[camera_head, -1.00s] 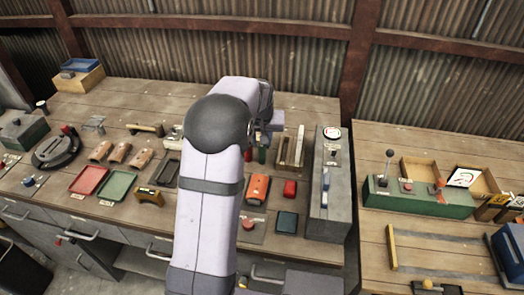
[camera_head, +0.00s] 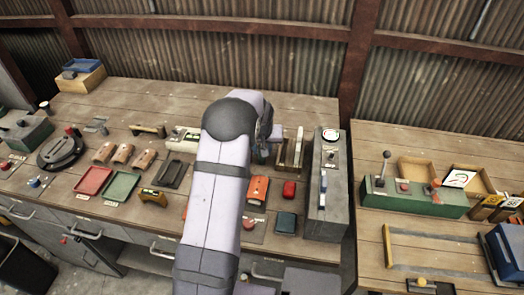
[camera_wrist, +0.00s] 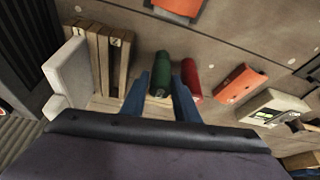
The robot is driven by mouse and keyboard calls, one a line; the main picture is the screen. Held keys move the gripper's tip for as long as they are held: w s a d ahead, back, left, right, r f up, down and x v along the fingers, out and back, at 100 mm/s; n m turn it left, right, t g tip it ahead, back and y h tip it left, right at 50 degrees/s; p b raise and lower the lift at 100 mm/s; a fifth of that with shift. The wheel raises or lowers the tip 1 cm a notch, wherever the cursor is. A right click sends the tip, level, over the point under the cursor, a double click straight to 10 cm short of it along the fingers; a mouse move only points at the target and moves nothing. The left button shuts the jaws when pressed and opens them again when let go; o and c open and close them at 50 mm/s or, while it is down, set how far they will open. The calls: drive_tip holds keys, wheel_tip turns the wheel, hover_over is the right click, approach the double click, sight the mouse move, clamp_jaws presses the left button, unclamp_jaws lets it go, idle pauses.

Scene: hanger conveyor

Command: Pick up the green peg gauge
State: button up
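The green peg gauge (camera_wrist: 161,68) is a short dark green cylinder near the middle of the wrist view. My gripper (camera_wrist: 160,82) is open, with one blue finger on each side of the green peg. I cannot tell whether either finger touches it. A similar red peg (camera_wrist: 191,76) is just right of the right finger, very close to it. In the head view my gripper (camera_head: 262,151) is low over the bench, left of the wooden slotted rack, and the green peg is mostly hidden there by my arm and fingers.
The wooden slotted rack (camera_wrist: 112,52) stands left of the pegs in the wrist view. An orange block (camera_wrist: 239,83) lies to the right. In the head view a grey machine housing (camera_head: 327,200) stands right of the rack.

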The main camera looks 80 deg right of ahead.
drive_tip(key=c, duration=0.6)
drive_tip(key=shift+c, duration=0.2)
wheel_tip(320, 180, up, 10)
drive_tip(key=b, duration=0.3)
drive_tip(key=shift+r, duration=0.2)
drive_tip(key=shift+r+p, duration=1.55)
drive_tip(key=shift+r, duration=0.3)
drive_tip(key=shift+w, duration=0.1)
